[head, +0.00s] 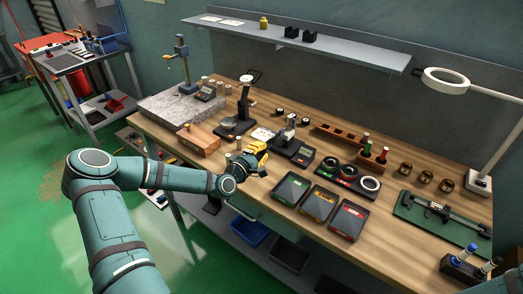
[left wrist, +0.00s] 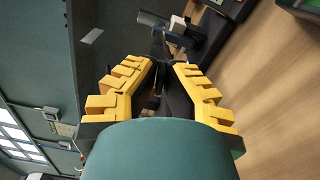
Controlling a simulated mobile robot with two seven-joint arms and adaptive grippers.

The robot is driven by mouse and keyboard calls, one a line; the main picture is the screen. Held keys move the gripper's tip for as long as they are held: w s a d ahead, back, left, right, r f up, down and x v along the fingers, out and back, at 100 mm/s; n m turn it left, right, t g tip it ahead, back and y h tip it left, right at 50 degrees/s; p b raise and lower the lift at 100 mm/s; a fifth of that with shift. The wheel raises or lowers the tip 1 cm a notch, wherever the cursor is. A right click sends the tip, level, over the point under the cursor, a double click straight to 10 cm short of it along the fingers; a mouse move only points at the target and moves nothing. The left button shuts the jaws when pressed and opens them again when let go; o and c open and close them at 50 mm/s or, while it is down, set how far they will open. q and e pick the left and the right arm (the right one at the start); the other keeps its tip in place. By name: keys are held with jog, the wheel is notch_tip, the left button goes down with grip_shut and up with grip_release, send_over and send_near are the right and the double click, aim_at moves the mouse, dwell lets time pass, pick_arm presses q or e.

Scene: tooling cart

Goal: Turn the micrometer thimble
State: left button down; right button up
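What looks like the micrometer (head: 288,132), grey and dark, stands on a black base at the middle of the bench in the head view. I cannot make out its thimble clearly. My left gripper (head: 259,148) has yellow fingers and is just to the left and front of it, above the bench. In the left wrist view the fingers (left wrist: 164,65) point up the picture with a gap between them, and I see nothing clearly held. A grey cylinder (left wrist: 150,18) and a pale block (left wrist: 178,25) on a dark stand lie beyond the tips. My right gripper is out of view.
Green, yellow and red trays (head: 318,204) lie at the bench's front. A black stand (head: 235,127) and a granite plate (head: 165,107) are to the left. Ring gauges (head: 425,177), a caliper on a green mat (head: 440,220) and a magnifier lamp (head: 446,82) are to the right.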

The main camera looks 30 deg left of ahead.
pick_arm(q)
jog(key=shift+w+r+m, duration=0.15)
jog(key=shift+m, duration=0.15)
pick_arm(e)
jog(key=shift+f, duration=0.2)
